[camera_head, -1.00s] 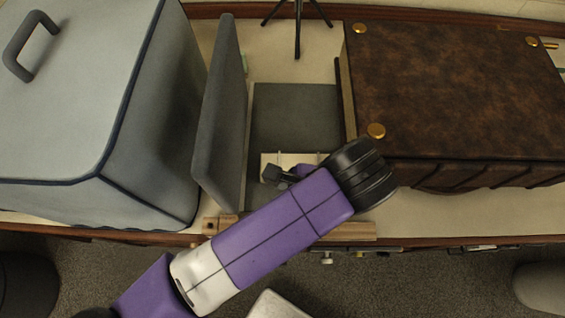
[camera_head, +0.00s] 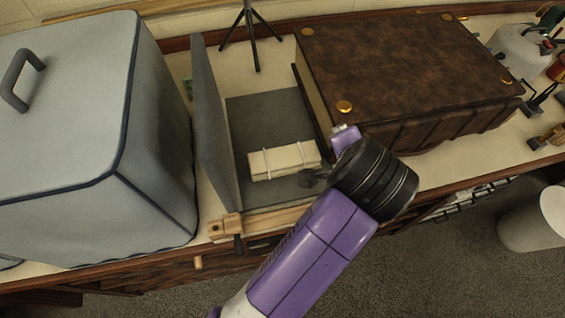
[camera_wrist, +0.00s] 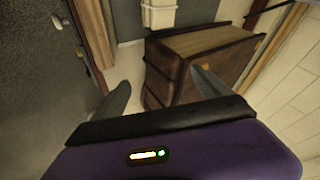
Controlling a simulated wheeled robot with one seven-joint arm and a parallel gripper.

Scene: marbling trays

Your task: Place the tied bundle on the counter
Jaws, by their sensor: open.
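The tied bundle (camera_head: 284,160) is a cream block with two pale ties around it. It lies on a dark grey flat surface (camera_head: 262,112), between an upright grey panel and a large brown book-like case. In the wrist view the bundle (camera_wrist: 158,13) shows at the top edge, partly cut off. My gripper (camera_wrist: 162,92) is open and empty, its two fingers apart with the brown case beyond them. In the head view my wrist hides most of the gripper; a dark finger shows close to the bundle's right end. I cannot tell if it touches.
The brown case (camera_head: 400,75) stands close on the right. The grey panel (camera_head: 213,120) and a big grey covered box (camera_head: 65,110) stand left. A black tripod (camera_head: 250,35) is behind. A wooden bar (camera_head: 270,218) runs along the counter's front edge.

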